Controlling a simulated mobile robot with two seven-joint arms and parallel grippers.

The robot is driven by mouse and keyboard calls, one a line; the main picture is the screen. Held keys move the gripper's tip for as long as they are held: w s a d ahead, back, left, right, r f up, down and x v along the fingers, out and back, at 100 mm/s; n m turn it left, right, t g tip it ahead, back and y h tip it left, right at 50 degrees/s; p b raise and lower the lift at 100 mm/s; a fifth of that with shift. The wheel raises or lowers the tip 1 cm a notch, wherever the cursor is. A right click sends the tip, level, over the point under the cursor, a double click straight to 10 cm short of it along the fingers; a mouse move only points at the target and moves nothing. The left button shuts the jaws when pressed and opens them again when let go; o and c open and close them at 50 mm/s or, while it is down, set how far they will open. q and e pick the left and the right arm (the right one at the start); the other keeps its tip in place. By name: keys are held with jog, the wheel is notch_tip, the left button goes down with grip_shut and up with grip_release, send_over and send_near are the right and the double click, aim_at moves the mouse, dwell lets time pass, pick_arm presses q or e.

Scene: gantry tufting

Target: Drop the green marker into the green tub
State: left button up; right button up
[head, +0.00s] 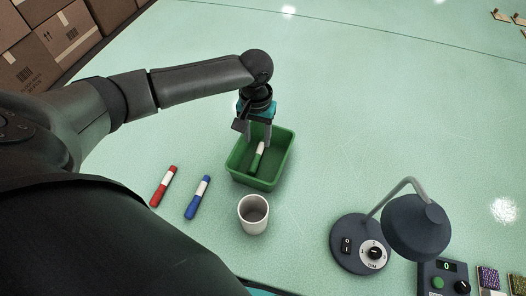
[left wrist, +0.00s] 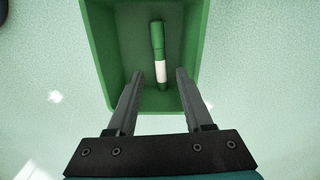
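The green marker (head: 258,157) with a white band lies inside the green tub (head: 282,164). In the left wrist view the marker (left wrist: 159,56) rests on the tub's floor, and the tub (left wrist: 99,50) surrounds it. My left gripper (head: 258,142) is above the tub, pointing down. In the left wrist view its two fingers (left wrist: 158,76) are spread apart with nothing held between them, on either side of the marker's white end. My right gripper does not show in either view.
A red marker (head: 163,186) and a blue marker (head: 198,197) lie left of the tub. A white cup (head: 253,214) stands just in front of it. A dark lamp (head: 416,226) stands at the right. The table behind the tub is clear.

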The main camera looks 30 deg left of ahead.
pick_arm(q)
jog(key=shift+o, duration=0.3)
notch_tip(320, 180, up, 15)
jog(key=p, duration=0.3)
jog(key=shift+r, duration=0.15)
dwell(0.4)
